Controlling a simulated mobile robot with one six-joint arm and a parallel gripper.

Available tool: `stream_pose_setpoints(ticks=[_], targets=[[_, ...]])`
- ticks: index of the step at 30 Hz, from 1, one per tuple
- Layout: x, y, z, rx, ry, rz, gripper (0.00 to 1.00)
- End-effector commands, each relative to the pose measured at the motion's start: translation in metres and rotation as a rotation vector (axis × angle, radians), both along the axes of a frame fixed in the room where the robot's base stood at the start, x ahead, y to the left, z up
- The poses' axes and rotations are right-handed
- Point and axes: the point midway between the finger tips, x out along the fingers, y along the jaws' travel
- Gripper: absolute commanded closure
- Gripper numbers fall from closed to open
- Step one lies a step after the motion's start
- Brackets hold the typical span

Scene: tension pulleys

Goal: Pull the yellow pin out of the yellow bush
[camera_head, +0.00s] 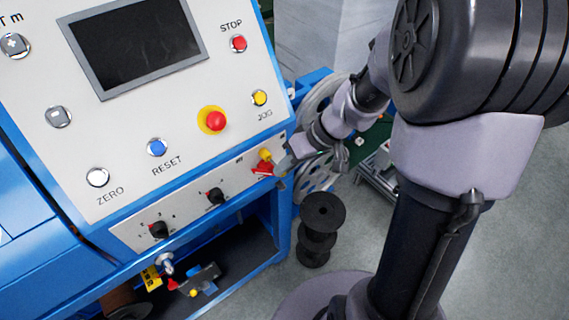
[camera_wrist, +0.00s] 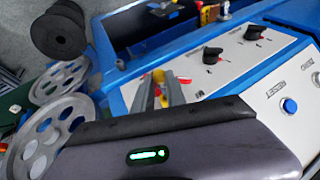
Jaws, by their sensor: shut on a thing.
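My gripper (camera_head: 281,166) is at the right end of the lower white switch strip and reaches in from the right. Small yellow (camera_head: 265,155) and red (camera_head: 262,168) parts show right at its fingertips. In the wrist view the two fingers (camera_wrist: 164,92) close around this spot, with red (camera_wrist: 158,76) and yellow (camera_wrist: 163,102) beside and between them. My gripper is shut on what seems to be the yellow pin. The fingers hide most of it, and I cannot tell the pin from the yellow bush clearly or how deep it sits.
The white panel carries a red stop knob (camera_head: 215,121), a yellow button (camera_head: 259,98) and black switches (camera_head: 215,196). Black spools (camera_head: 322,212) stand on the floor below. Grey wheels (camera_wrist: 50,133) stand close beside my gripper. Small coloured parts (camera_head: 193,292) lie in the lower opening.

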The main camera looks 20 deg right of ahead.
Motion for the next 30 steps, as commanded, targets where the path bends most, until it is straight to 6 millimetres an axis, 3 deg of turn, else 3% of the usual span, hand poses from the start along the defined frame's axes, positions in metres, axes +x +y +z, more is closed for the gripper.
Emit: stream_pose_setpoints(ticks=[24,30], targets=[[-0.009,-0.003,0.000,0.000,-0.001,0.000,1.00],[-0.024,-0.008,-0.001,-0.002,-0.001,-0.001,1.00]])
